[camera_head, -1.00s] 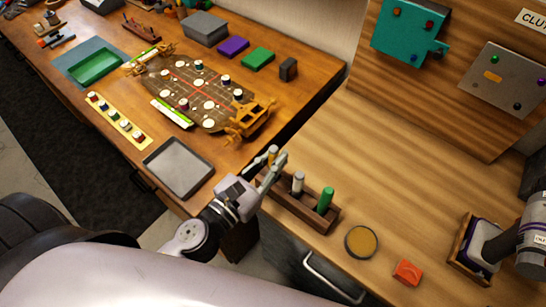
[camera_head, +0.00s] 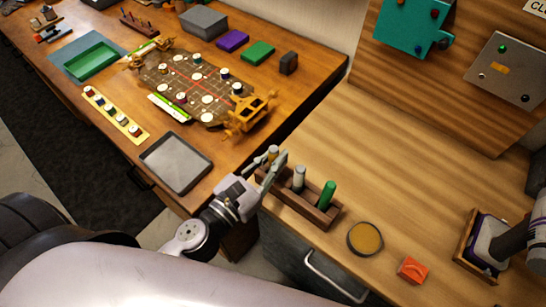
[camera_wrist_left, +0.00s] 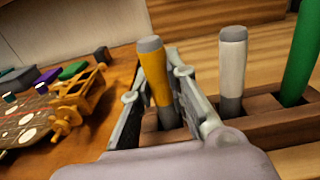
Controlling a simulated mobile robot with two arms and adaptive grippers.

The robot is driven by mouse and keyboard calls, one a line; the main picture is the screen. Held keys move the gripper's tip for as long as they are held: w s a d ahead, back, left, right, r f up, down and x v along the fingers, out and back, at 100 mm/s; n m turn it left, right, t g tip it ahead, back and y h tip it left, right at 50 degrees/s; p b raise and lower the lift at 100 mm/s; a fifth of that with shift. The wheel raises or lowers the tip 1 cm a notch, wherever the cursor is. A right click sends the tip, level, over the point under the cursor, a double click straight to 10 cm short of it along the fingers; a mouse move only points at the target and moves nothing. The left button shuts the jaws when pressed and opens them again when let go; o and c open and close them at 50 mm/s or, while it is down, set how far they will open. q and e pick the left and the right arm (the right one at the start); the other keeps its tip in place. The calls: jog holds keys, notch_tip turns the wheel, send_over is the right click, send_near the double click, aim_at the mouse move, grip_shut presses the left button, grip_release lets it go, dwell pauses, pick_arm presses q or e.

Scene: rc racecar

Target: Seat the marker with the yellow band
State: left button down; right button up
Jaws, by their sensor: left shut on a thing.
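My left gripper (camera_head: 272,168) is shut on a marker with a yellow band (camera_head: 272,152), at the left end of a dark wooden rack (camera_head: 300,205). In the left wrist view the marker (camera_wrist_left: 156,78) has a grey top and a wide yellow section, and stands between the two fingers, leaning slightly in the picture. Its dark lower end is at the rack's left slot; how deep it sits is hidden by the fingers. A white marker (camera_wrist_left: 231,70) and a green marker (camera_head: 327,194) stand in the rack to its right. My right gripper is not identifiable.
A yellow-topped round tin (camera_head: 365,238) and a red block (camera_head: 412,269) lie right of the rack. A wooden holder (camera_head: 466,244) stands farther right. A grey tray (camera_head: 176,163) and a brown racecar chassis (camera_head: 190,88) are on the left table. The bench behind the rack is clear.

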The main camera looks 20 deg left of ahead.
pick_arm(q)
jog(key=shift+f, duration=0.3)
jog(key=c, duration=1.5)
grip_release()
jog(key=v, duration=1.2)
jog(key=shift+r, duration=0.1)
